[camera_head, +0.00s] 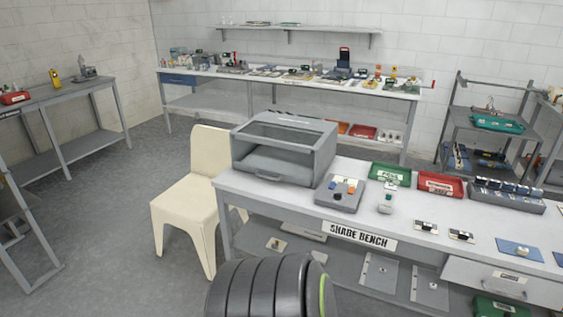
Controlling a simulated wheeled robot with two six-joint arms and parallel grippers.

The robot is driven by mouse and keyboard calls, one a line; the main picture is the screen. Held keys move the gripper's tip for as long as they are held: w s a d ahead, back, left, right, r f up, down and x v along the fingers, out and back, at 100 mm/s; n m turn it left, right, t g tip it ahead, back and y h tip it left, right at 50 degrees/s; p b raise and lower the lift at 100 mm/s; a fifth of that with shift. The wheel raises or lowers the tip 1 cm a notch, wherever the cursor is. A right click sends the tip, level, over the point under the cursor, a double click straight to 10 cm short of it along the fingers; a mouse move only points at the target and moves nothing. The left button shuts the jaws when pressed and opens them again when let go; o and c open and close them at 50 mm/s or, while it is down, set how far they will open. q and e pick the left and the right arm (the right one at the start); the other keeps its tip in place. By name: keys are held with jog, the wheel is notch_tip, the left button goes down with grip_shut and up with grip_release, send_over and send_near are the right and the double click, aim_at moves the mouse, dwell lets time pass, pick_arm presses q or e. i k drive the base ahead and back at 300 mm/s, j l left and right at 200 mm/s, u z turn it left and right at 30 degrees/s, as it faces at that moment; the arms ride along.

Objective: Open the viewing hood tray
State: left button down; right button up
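The viewing hood (283,137) is a grey box with a sloped, framed top opening. It stands at the left end of the white bench (280,205), in the middle of the picture. Its tray (268,178) shows as a low front with a handle at the bottom of the hood. The tray front appears flush with the hood, with no clear gap. The inside of the hood looks empty through the opening. Neither of my grippers is in view.
A cream chair (190,205) stands left of the bench, close to the hood. A grey control box (340,193), a green tray (390,174) and a red tray (440,185) sit to the hood's right. Open floor (100,230) lies at the left.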

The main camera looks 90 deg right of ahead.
aim_at(273, 163)
jog(key=j+z, duration=0.1)
jog(key=z, duration=0.8)
jog(key=j+z, duration=0.1)
jog(key=z, duration=0.35)
jog(key=k+z, duration=0.1)
jog(key=z, duration=0.35)
jog(key=j+z, duration=0.1)
jog(key=z, duration=0.35)
jog(key=k+z, duration=0.1)
jog(key=z, duration=0.35)
jog(key=i+z, duration=0.15)
jog(key=i, duration=1)
